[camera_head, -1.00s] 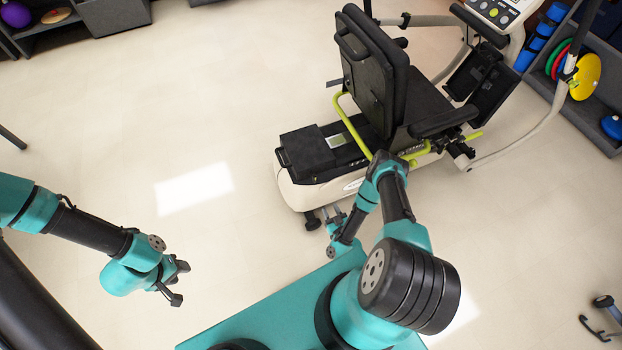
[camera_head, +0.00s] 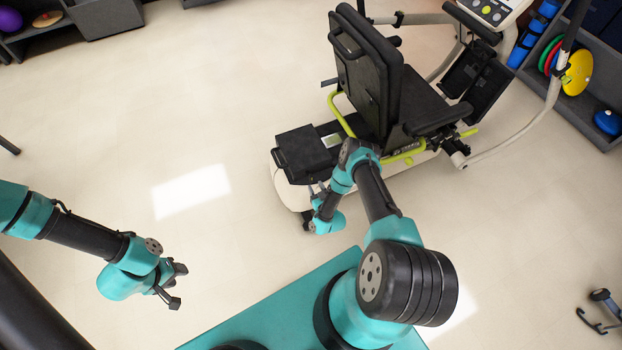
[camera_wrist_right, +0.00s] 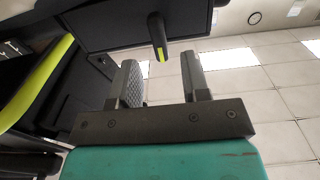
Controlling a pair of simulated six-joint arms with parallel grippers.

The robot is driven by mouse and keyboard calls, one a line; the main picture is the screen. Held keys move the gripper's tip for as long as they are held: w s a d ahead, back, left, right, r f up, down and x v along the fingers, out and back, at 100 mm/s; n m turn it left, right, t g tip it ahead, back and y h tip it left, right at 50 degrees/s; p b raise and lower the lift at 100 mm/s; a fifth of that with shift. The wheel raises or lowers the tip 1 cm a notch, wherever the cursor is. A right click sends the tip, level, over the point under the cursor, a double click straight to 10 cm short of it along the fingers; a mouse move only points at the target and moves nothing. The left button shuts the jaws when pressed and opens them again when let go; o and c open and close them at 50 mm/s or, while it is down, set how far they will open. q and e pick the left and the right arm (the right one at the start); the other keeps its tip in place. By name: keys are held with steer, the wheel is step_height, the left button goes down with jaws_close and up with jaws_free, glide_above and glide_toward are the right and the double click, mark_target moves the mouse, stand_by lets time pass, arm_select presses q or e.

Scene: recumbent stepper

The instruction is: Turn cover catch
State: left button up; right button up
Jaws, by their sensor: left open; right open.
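The recumbent stepper (camera_head: 290,189) stands at upper centre in the head view, with a black rear cover (camera_head: 303,152). In the right wrist view, a small dark catch (camera_wrist_right: 157,35) with a yellow-green mark hangs from the edge of a black panel (camera_wrist_right: 120,22). My right gripper (camera_wrist_right: 160,62) is open; the catch's lower end lies between the fingertips in the picture, with gaps on both sides. No contact shows. In the head view my right gripper (camera_head: 318,188) is at the stepper's rear end, and the catch cannot be made out. My left gripper (camera_head: 178,286) is open and empty over the floor.
The black seat (camera_head: 368,75) and yellow-green frame bar (camera_head: 340,112) rise close to my right arm. A shelf with coloured discs (camera_head: 576,72) stands at upper right. The floor (camera_head: 130,110) left of the stepper is clear.

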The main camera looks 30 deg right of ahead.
mark_target(312, 180)
steer(key=shift+w+d, duration=0.15)
steer(key=shift+w, duration=1.25)
steer(key=shift+w+d, duration=0.15)
steer(key=shift+w, duration=1.2)
steer(key=shift+c, duration=0.2)
jaws_close()
